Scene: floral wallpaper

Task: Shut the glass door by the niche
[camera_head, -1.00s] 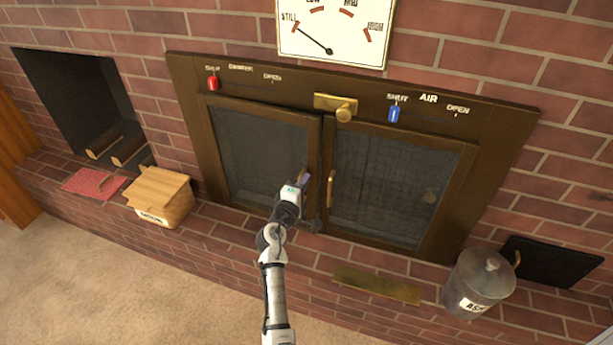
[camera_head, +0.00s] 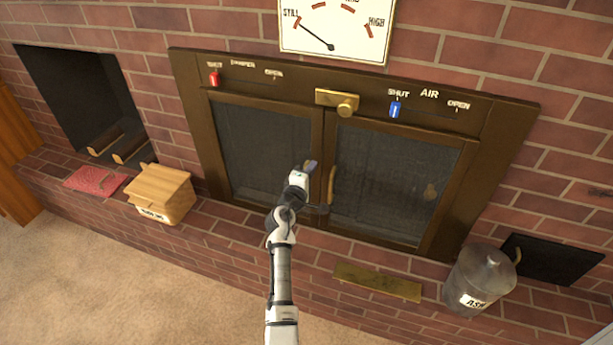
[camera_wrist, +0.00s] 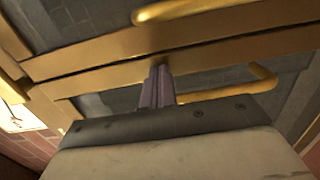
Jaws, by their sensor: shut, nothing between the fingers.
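The left glass door (camera_head: 262,150), on the side of the log niche (camera_head: 75,95), sits in the dark brass firebox frame and looks about level with the right glass door (camera_head: 385,180). I cannot tell whether it is fully flush. My gripper (camera_head: 310,167) is shut and empty at this door's inner edge, hiding its handle in the head view. In the wrist view, the shut fingers (camera_wrist: 157,88) reach to the brass door frame, beside a handle (camera_wrist: 235,86); contact is unclear. The right door's handle (camera_head: 332,186) is just right of my gripper.
A brass latch knob (camera_head: 346,105) sits above the doors, between a red slider (camera_head: 214,78) and a blue slider (camera_head: 395,109). A wooden box (camera_head: 162,193) stands left on the brick ledge, and an ash can (camera_head: 481,279) right. Carpet in front is clear.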

